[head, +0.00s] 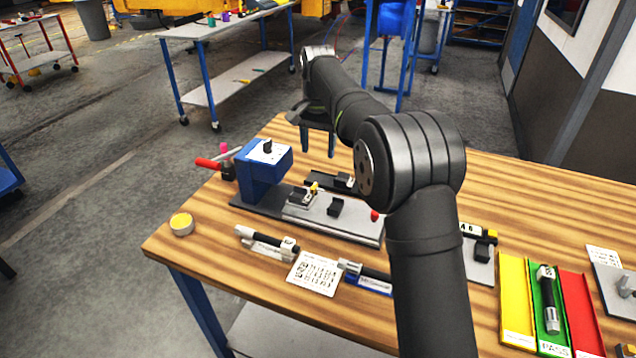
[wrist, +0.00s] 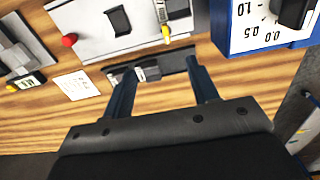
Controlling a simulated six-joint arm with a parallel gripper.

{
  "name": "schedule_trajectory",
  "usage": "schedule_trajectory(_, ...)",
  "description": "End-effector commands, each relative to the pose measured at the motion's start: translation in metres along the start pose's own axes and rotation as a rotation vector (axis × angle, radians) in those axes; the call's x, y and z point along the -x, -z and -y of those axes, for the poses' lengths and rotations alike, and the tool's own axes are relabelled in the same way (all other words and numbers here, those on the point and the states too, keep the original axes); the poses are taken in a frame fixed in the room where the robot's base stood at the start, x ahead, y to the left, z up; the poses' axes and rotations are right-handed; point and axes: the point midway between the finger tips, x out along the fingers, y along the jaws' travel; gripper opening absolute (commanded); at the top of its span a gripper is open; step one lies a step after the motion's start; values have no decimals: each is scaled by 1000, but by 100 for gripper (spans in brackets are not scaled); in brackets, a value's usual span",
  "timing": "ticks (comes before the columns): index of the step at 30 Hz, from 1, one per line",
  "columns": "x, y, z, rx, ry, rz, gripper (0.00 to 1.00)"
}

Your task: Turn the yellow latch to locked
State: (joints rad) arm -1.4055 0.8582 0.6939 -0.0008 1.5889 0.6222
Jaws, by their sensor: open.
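The yellow latch (head: 314,187) is a small yellow piece beside a grey block on the grey plate (head: 358,228) of the gauge fixture. In the wrist view the yellow latch (wrist: 166,34) sticks out at the plate's edge, near the top. Its exact setting is too small to tell. My gripper (head: 318,154) is open and empty, with its fingers pointing down behind the fixture. In the wrist view my gripper (wrist: 163,72) has its two fingers apart, with the latch beyond the tips and apart from them.
A blue block (head: 262,185) with a white scale top stands at the plate's left end, with a red handle (head: 208,163) nearby. A dark tray (wrist: 170,67) lies between the fingers and the plate. A red knob (wrist: 69,40) and a black block (wrist: 118,20) are on the plate.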

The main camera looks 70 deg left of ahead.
Motion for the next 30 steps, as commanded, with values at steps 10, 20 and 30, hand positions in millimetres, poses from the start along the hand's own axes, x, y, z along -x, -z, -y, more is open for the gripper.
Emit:
schedule_trajectory(10,-77,-1,-1,-2,-1,2,54)
schedule_trajectory(20,-118,0,0,-2,2,-1,54)
schedule_trajectory(30,-121,0,0,-2,2,-1,54)
